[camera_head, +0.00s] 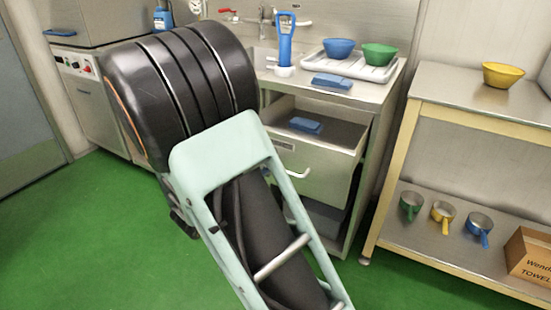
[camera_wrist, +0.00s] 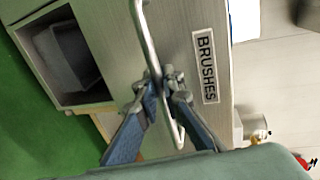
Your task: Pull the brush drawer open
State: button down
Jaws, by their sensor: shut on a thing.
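The brush drawer (camera_head: 318,178) is a steel drawer under the sink counter, and it stands pulled out with its inside showing. A blue brush (camera_head: 305,125) lies in it. In the wrist view its front (camera_wrist: 185,20) carries a "BRUSHES" label (camera_wrist: 207,68) and a bent metal bar handle (camera_wrist: 146,35). My gripper (camera_wrist: 163,88) has its blue-grey fingers shut on this handle. In the head view part of the handle (camera_head: 298,173) shows, while my arm hides my gripper.
The counter (camera_head: 375,93) above holds a white tray (camera_head: 380,70) with blue and green bowls. Below the drawer is an open compartment (camera_wrist: 70,55). A steel shelf table (camera_head: 450,95) stands close on the right. Green floor (camera_head: 80,225) is clear at left.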

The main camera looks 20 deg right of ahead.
jog(key=f+v, duration=0.1)
jog(key=v, duration=0.6)
jog(key=shift+s+a+f, duration=0.25)
jog(key=c, duration=2.1)
grip_release()
jog(key=v, duration=1.2)
jog(key=shift+f, duration=0.1)
